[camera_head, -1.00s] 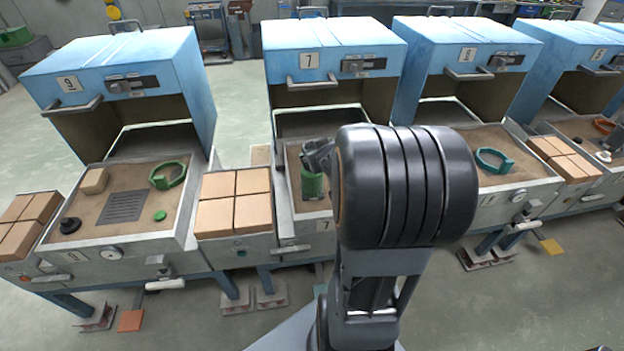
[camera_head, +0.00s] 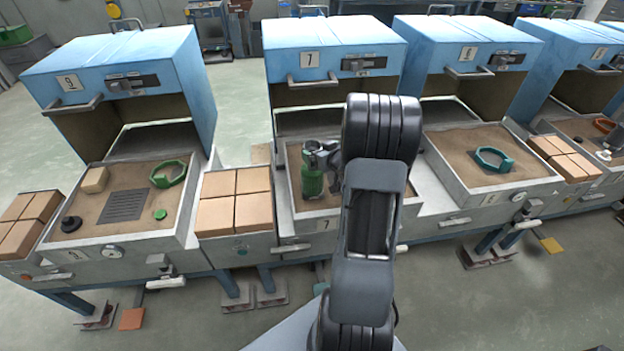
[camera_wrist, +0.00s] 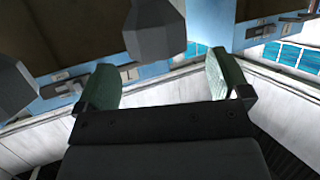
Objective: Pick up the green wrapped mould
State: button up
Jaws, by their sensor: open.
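In the wrist view my gripper (camera_wrist: 162,80) shows as two green-faced fingers on a dark bar, held well apart. I cannot make out the mould between them there. My arm hides the right part of the tray.
The blue hood of oven 7 (camera_head: 330,45) is raised behind the mould. Tan blocks (camera_head: 233,200) fill a box to the left. Trays in front of ovens 9 and 6 hold open green rings (camera_head: 168,174) and (camera_head: 494,160). A grey handle (camera_head: 315,82) juts from the hood.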

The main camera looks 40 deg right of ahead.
aim_at(308, 145)
jog(key=shift+p+x, duration=0.5)
jog(key=shift+x, duration=2.25)
jog(key=shift+d+f, duration=0.1)
jog(key=shift+s, duration=0.1)
jog(key=c, duration=1.7)
